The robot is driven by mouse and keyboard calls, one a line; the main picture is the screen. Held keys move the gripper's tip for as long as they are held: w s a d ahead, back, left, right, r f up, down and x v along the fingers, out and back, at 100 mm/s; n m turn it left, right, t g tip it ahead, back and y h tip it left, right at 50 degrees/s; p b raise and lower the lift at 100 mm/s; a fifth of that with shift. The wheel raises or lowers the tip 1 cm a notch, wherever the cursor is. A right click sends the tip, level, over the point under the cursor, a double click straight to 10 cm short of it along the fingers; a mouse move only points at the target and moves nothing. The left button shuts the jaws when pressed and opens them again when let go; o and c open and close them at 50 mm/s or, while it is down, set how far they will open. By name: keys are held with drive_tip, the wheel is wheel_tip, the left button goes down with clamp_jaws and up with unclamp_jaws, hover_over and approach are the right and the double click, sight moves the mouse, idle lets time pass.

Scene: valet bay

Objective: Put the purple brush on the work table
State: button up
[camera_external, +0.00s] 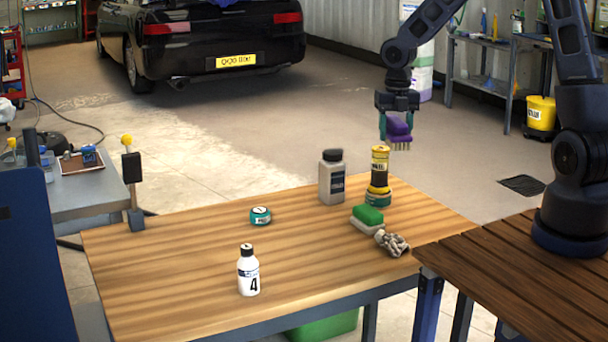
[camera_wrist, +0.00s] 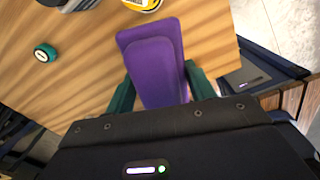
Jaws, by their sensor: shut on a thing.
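The purple brush (camera_external: 398,129) has a purple back and pale bristles that point down. My gripper (camera_external: 398,118) is shut on it and holds it in the air above the far right part of the work table (camera_external: 180,290). In the wrist view the purple brush (camera_wrist: 155,60) fills the space between the green fingers of my gripper (camera_wrist: 160,88). The wooden top of the work table (camera_wrist: 70,85) shows below it there. The bristles are hidden in the wrist view.
On the table stand a grey bottle (camera_external: 332,180), a yellow-and-black container (camera_external: 380,168) on a teal tin, a green-topped block (camera_external: 367,219), a grey glove-like thing (camera_external: 391,242), a small teal tin (camera_external: 260,216) and a white bottle (camera_external: 248,272). The table's left and middle areas have free room.

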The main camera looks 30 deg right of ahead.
drive_tip(key=s+d+f+n, duration=0.1)
drive_tip(key=s+d+n, duration=0.35)
drive_tip(key=d, duration=0.35)
drive_tip(key=shift+m, duration=0.45)
drive_tip(key=f, duration=2)
drive_tip(key=shift+s, duration=0.25)
drive_tip(key=shift+f, duration=0.1)
drive_tip(key=o, duration=1)
drive_tip(key=shift+o, duration=0.2)
